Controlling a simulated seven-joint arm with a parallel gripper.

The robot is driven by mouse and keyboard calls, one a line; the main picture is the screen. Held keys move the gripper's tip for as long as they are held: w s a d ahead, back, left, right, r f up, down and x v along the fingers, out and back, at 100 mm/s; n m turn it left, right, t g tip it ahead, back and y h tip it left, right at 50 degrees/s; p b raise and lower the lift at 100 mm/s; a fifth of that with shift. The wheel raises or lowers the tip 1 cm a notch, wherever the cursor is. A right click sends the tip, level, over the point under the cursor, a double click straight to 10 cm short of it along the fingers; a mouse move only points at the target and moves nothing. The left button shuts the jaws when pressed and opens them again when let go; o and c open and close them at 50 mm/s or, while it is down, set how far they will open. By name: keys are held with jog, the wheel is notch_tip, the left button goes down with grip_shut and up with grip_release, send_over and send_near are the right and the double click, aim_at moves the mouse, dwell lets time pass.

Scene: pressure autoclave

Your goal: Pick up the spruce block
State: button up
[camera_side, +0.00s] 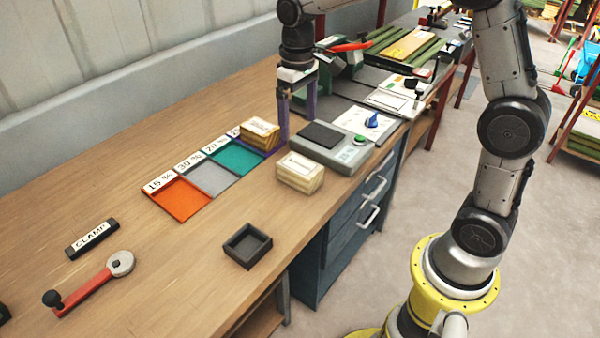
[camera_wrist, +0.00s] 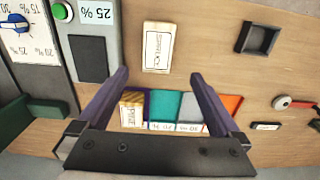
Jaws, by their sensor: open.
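The lettering is too small to read surely as spruce. The other block (camera_side: 260,132) sits at the back of the purple end of the coloured strip; it shows in the wrist view (camera_wrist: 131,110) between my fingers. My gripper (camera_side: 297,125) hangs above the bench, open and empty, its purple fingers wide apart also in the wrist view (camera_wrist: 160,75).
The orange field (camera_side: 180,198) lies left. Bare bench lies between.

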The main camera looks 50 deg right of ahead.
send_over(300, 164)
jog(key=f, duration=0.8)
jog(key=shift+a+f, duration=0.15)
jog(key=shift+a, duration=0.1)
jog(key=shift+d+f, duration=0.2)
jog(key=shift+f, duration=2.4)
jog(key=c, duration=1.5)
jog(key=shift+o, duration=0.2)
jog(key=shift+r, duration=0.1)
